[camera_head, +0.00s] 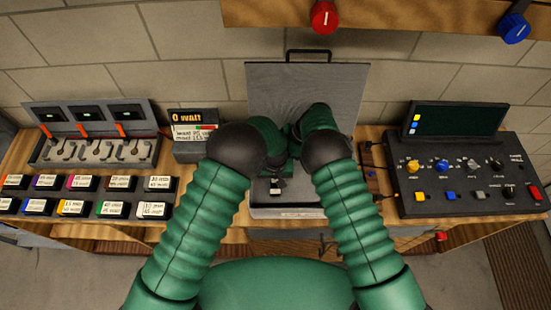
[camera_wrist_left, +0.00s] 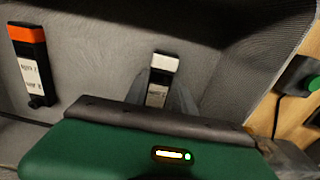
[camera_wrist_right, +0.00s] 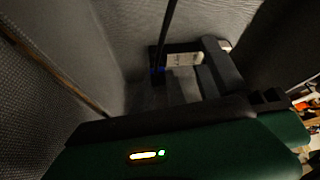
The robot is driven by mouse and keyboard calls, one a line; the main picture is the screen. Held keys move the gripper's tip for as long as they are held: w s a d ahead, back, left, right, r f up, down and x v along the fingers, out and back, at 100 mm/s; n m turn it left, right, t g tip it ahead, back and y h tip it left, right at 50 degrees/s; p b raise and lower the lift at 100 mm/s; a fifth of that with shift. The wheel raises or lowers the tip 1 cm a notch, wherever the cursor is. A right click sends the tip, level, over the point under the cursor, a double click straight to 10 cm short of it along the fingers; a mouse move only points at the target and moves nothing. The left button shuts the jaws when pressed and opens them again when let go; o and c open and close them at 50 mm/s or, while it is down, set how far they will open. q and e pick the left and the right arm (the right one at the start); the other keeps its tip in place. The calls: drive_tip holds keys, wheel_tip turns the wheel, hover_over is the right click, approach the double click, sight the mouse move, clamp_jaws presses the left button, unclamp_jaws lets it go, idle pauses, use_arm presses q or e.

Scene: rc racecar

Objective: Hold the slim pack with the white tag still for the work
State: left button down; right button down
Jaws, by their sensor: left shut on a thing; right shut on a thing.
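The slim dark pack with the white tag (camera_wrist_left: 163,63) stands between the fingers of my left gripper (camera_wrist_left: 160,98) in the left wrist view. That gripper is shut on it, inside the open grey case (camera_head: 285,212). In the head view the pack's white tag (camera_head: 275,191) shows just below my left gripper (camera_head: 276,178). In the right wrist view the pack's pale label (camera_wrist_right: 183,60) lies just beyond my right gripper (camera_wrist_right: 170,88). That gripper is shut on what seems to be a black lead (camera_wrist_right: 169,30) with a blue-marked end. Its fingertips are dark and partly hidden.
An orange-topped pack (camera_wrist_left: 30,60) lies in the case, left of the held pack. The case's raised lid (camera_head: 300,85) stands behind my arms. Labelled blocks (camera_head: 85,195) and a charger rack (camera_head: 95,140) are at left. A control console (camera_head: 460,175) stands at right.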

wheel_tip(320, 180, up, 10)
drive_tip(key=shift+r, duration=0.1)
use_arm(q)
drive_tip(key=c, duration=1)
unclamp_jaws()
drive_tip(key=shift+o, duration=0.2)
drive_tip(key=shift+r, duration=0.1)
wheel_tip(320, 180, up, 12)
drive_tip(key=shift+w, duration=0.1)
